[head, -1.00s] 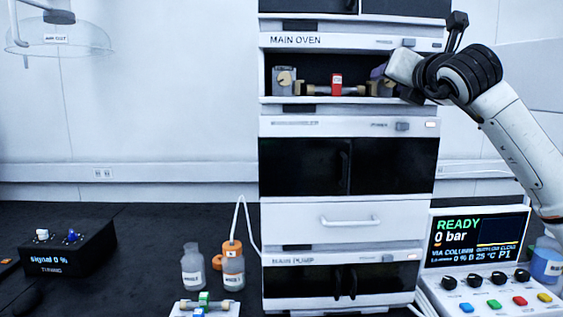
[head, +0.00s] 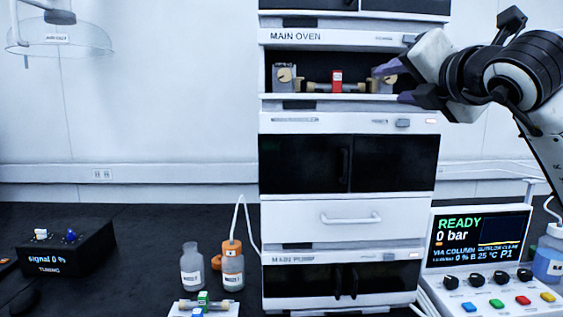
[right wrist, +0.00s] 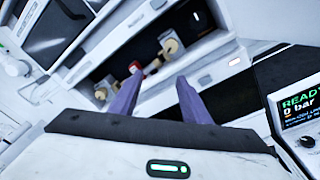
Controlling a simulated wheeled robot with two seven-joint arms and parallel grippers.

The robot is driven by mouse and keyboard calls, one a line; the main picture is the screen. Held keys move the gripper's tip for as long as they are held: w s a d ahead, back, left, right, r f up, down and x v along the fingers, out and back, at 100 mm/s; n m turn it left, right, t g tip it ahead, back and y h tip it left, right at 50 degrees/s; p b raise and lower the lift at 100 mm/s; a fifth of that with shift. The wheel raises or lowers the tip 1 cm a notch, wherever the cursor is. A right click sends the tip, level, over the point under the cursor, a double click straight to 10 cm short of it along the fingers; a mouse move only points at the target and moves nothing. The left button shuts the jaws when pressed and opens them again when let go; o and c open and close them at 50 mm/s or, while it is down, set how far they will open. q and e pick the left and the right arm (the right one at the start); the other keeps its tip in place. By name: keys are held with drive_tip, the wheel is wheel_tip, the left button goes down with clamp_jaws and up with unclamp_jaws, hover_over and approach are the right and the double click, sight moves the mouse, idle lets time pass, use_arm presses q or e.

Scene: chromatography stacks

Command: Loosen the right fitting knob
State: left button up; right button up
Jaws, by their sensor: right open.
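The right fitting knob (head: 389,82) is a beige knob at the right end of the open shelf marked MAIN OVEN. It is partly hidden by my right gripper (head: 392,84), whose purple fingers are spread open in front of it. In the right wrist view the knob (right wrist: 170,45) shows beyond the fingertips of the gripper (right wrist: 160,78), apart from them, with nothing between the fingers. A column with a red block (head: 337,82) lies between the right knob and the left fitting knob (head: 285,76). My left gripper is not in view.
The oven shelf's front lip (head: 330,97) runs below the knobs. A control panel (head: 478,240) reads READY and 0 bar at the lower right, near a blue bottle (head: 549,262). Several bottles and a small tray stand left of the instrument stack. Open space lies left of the shelf.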

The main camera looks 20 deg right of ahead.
drive_tip(key=a+f+n+g+y, duration=0.2)
drive_tip(key=a+f+n+y, duration=0.2)
drive_tip(key=a, duration=0.6)
drive_tip(key=a+f+n+g+y, duration=0.1)
drive_tip(key=a+f+n+y, duration=0.3)
drive_tip(key=a+f+y, duration=0.4)
drive_tip(key=shift+a+g+y, duration=0.4)
drive_tip(key=shift+a+y, duration=0.2)
drive_tip(key=shift+a, duration=1.05)
